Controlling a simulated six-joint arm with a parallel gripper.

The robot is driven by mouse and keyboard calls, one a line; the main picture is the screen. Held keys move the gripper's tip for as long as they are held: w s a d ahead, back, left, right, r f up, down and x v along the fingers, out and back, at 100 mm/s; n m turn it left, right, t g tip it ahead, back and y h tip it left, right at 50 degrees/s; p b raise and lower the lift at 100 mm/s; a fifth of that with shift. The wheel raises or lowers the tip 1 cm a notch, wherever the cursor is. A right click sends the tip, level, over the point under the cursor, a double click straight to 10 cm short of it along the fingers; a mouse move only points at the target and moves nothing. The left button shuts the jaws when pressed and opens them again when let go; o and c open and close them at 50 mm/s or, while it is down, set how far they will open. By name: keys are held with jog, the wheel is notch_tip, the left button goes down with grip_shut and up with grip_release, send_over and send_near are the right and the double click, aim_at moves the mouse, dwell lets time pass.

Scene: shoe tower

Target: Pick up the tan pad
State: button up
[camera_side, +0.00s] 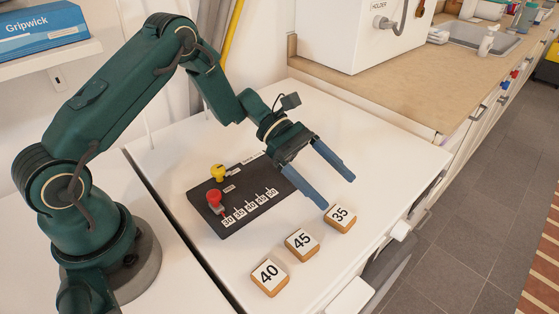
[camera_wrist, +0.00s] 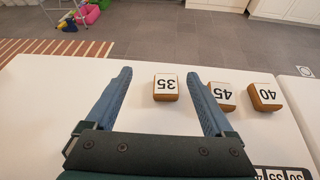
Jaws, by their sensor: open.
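I cannot pick out a tan pad for certain; the tan things here are three wooden blocks with white number tops. Block 35 (camera_side: 340,218), block 45 (camera_side: 301,243) and block 40 (camera_side: 269,277) lie in a slanting row near the front of the white top. My gripper (camera_side: 335,188) is open and empty, above the top and near block 35. In the wrist view block 35 (camera_wrist: 166,88) shows between the fingers (camera_wrist: 158,76). Block 45 (camera_wrist: 222,94), partly behind the right finger, and block 40 (camera_wrist: 264,94) are to the right.
A dark board (camera_side: 262,180) with number labels lies behind the blocks, carrying a red knob (camera_side: 214,199) and a yellow knob (camera_side: 218,172). A white box (camera_side: 345,35) stands on the tan counter (camera_side: 425,85) at the back. The white top right of the gripper is clear.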

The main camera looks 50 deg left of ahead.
aim_at(350, 221)
jog(key=shift+s+a+f+n, duration=0.1)
jog(key=shift+s+f+n, duration=0.15)
jog(key=shift+f, duration=0.4)
jog(key=shift+s+f+n, duration=0.15)
jog(key=shift+s+f, duration=0.05)
jog(key=shift+f, duration=0.4)
jog(key=shift+x, duration=2.5)
jog(key=shift+s, duration=0.1)
grip_shut()
